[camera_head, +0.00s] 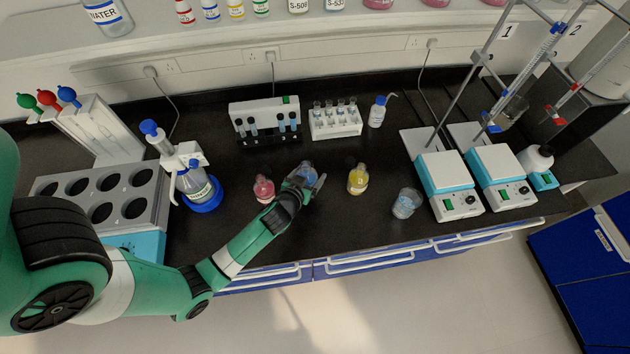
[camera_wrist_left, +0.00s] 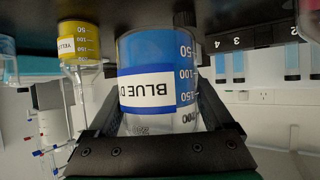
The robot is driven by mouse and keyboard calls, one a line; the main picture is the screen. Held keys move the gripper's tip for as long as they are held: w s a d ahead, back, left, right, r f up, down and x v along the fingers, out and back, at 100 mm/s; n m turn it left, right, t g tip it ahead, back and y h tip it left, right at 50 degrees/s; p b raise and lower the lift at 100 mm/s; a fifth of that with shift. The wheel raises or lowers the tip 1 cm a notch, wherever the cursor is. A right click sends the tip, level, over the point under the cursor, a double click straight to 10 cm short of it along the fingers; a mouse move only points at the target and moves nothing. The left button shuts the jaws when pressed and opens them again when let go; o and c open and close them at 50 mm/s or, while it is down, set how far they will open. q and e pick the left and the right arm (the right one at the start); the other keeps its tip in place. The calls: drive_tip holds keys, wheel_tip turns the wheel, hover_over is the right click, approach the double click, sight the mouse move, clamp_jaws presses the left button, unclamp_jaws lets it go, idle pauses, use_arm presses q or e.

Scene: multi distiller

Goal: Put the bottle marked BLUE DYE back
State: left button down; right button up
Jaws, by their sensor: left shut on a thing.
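The bottle marked BLUE DYE (camera_wrist_left: 150,80) fills the middle of the left wrist view, its label upside down there, with blue liquid inside. My left gripper (camera_wrist_left: 158,125) is shut on it, one finger on each side. In the head view the left gripper (camera_head: 305,181) is over the front part of the black bench, and the blue bottle (camera_head: 303,170) shows between its fingers. I cannot tell whether the bottle touches the bench. My right gripper is not in view.
A red bottle (camera_head: 264,189) stands just left of the held bottle, and a yellow bottle (camera_head: 357,179) stands to the right. A beaker (camera_head: 406,203) is further right. Racks (camera_head: 335,119) stand behind. Labelled bottles stand on the shelf (camera_head: 350,25) above.

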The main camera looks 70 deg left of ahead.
use_arm(q)
drive_tip(key=w+f, duration=0.1)
drive_tip(key=a+f+b, duration=0.1)
drive_tip(key=f, duration=0.1)
drive_tip(key=shift+w+a, duration=0.1)
drive_tip(key=shift+w, duration=0.3)
drive_tip(key=shift+w+a+f, duration=0.1)
drive_tip(key=shift+w, duration=0.05)
drive_tip(key=f, duration=0.2)
drive_tip(key=f+b, duration=0.1)
drive_tip(key=shift+w+a+f+b, duration=0.1)
drive_tip(key=shift+w+f+b, duration=0.1)
drive_tip(key=shift+f+b, duration=0.15)
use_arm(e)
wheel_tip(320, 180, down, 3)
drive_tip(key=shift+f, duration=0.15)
use_arm(q)
drive_tip(key=shift+r, duration=0.1)
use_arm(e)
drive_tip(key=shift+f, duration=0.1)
use_arm(q)
drive_tip(key=shift+f, duration=0.25)
unclamp_jaws()
drive_tip(key=shift+r, duration=0.1)
